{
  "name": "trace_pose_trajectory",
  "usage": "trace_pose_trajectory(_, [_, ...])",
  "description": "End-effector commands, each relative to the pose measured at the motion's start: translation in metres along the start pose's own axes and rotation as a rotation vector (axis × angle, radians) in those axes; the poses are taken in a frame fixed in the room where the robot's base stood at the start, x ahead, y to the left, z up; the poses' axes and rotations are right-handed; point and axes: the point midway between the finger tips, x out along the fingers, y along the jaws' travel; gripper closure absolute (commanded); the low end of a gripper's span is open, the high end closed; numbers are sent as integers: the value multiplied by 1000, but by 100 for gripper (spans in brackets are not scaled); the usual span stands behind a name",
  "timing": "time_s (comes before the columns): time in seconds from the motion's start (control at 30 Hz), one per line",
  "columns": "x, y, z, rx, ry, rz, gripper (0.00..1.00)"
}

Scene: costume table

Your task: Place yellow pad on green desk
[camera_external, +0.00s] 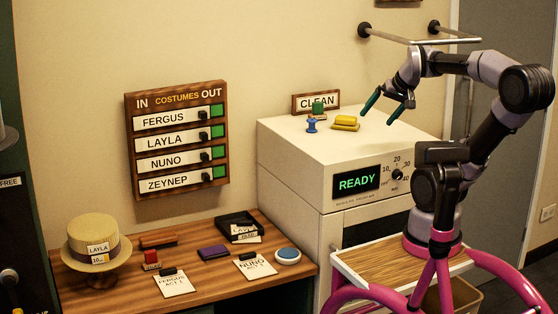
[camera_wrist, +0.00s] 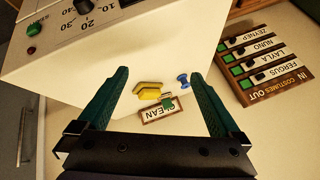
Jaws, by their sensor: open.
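The yellow pad (camera_external: 345,126) lies on the white machine's top, in front of the CLEAN sign. It shows as two yellow parts close together, also in the wrist view (camera_wrist: 147,95). My gripper (camera_external: 377,117) is open and empty, above the machine top and to the right of the pad. In the wrist view its dark green fingers (camera_wrist: 157,73) spread wide, with the pad seen between them, apart from both. No other green desk shows clearly.
A blue knobbed piece (camera_external: 311,124) stands left of the pad, and a small green block (camera_external: 318,108) is by the CLEAN sign (camera_external: 302,104). The desk holds a straw hat (camera_external: 94,232), cards, a purple pad (camera_external: 213,252), a black tray (camera_external: 238,225) and a round blue-topped item (camera_external: 288,255).

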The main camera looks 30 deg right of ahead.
Motion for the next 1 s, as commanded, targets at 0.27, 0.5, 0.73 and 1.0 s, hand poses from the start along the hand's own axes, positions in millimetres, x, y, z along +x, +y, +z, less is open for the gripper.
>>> trace_pose_trajectory(0.27, [0,0,-1,2,2,2,0])
trace_pose_trajectory(0.5, [8,-6,-36,315,-53,26,0])
trace_pose_trajectory(0.73, [40,-7,-116,1082,-153,134,0])
trace_pose_trajectory(1.0, [90,11,-187,1824,-187,306,0])
